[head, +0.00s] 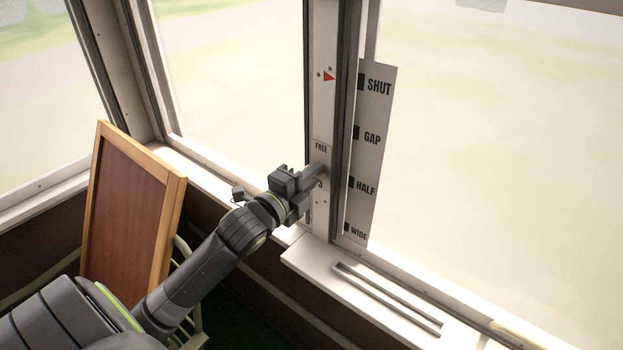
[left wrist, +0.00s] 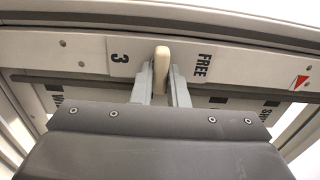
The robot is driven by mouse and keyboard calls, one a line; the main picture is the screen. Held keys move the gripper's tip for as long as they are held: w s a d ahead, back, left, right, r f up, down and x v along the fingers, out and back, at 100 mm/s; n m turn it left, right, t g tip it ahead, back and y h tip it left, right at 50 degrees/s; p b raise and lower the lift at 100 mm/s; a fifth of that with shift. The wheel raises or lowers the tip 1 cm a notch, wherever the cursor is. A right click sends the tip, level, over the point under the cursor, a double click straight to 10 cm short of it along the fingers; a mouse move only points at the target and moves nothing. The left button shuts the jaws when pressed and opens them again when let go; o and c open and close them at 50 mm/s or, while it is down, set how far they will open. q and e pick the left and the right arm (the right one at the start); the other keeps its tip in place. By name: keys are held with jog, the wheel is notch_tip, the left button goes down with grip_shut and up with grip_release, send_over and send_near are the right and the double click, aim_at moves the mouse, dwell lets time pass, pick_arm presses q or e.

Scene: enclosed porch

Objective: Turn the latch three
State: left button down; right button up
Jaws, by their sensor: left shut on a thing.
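The latch three is a cream lever (left wrist: 161,56) on the white window post (head: 322,110). A plate marked 3 (left wrist: 120,57) is on one side of it and a plate marked FREE (left wrist: 203,62) on the other. My left gripper (head: 308,180) reaches the post from the lower left. In the left wrist view its two fingers (left wrist: 163,84) are shut on the lever, one on each side. The lever's tip shows beyond the fingers; its lower part is hidden between them. In the head view the gripper mostly hides the lever. My right gripper is out of view.
A scale strip (head: 373,150) reads SHUT, GAP, HALF and WIDE beside the post. A red pointer (head: 329,76) on the post is level with SHUT. A wood-framed board (head: 135,205) leans at the left. A white sill (head: 340,285) lies below the post.

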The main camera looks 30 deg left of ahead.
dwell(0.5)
pick_arm(q)
jog(key=c, duration=1.4)
grip_release()
jog(key=shift+c, duration=0.2)
jog(key=s+a+p, duration=0.1)
jog(key=s, duration=1.6)
jog(key=shift+s+a+p, duration=0.15)
jog(key=shift+s+p, duration=0.05)
jog(key=shift+p, duration=0.15)
